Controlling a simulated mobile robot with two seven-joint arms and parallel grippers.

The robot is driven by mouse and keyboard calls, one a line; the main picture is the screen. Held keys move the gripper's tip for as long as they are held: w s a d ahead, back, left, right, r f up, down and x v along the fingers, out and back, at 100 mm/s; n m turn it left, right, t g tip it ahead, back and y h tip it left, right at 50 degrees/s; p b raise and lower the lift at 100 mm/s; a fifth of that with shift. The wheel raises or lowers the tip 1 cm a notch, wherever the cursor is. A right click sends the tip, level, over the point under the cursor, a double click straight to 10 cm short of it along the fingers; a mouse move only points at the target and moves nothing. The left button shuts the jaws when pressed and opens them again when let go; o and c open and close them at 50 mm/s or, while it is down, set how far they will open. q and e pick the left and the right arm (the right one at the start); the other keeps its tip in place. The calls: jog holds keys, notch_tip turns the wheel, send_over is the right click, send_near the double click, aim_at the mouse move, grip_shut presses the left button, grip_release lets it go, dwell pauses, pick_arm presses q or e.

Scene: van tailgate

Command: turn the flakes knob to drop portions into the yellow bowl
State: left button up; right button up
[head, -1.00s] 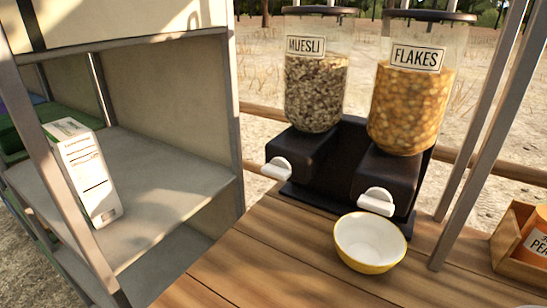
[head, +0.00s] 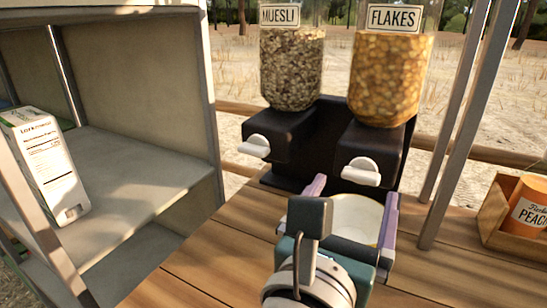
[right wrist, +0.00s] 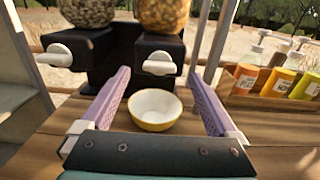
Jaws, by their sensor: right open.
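The flakes dispenser (head: 388,75) stands at the back, with its white flakes knob (head: 361,171) low on the black base. The knob also shows in the right wrist view (right wrist: 159,63). The yellow bowl (head: 357,212) sits on the wooden counter under the knob, partly hidden behind my right gripper. In the right wrist view the bowl (right wrist: 156,108) looks empty, white inside. My right gripper (head: 354,203) is open and empty, its purple fingers apart and pointing toward the dispenser. In the wrist view the bowl and knob lie between its fingers (right wrist: 162,95). My left gripper is not in view.
The muesli dispenser (head: 290,65) with its own white knob (head: 256,146) stands just left. A metal post (head: 462,140) rises right of the flakes. A wooden crate (head: 492,222) with several bottles is at right. A shelf with a white carton (head: 47,165) is at left.

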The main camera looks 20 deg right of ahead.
aim_at(360, 177)
jog(key=x, duration=0.4)
jog(key=shift+w+d, duration=0.25)
jog(key=shift+d, duration=0.05)
jog(key=shift+c, duration=0.2)
jog(key=c, duration=1.3)
jog(key=shift+c, duration=0.2)
jog(key=shift+m, duration=0.4)
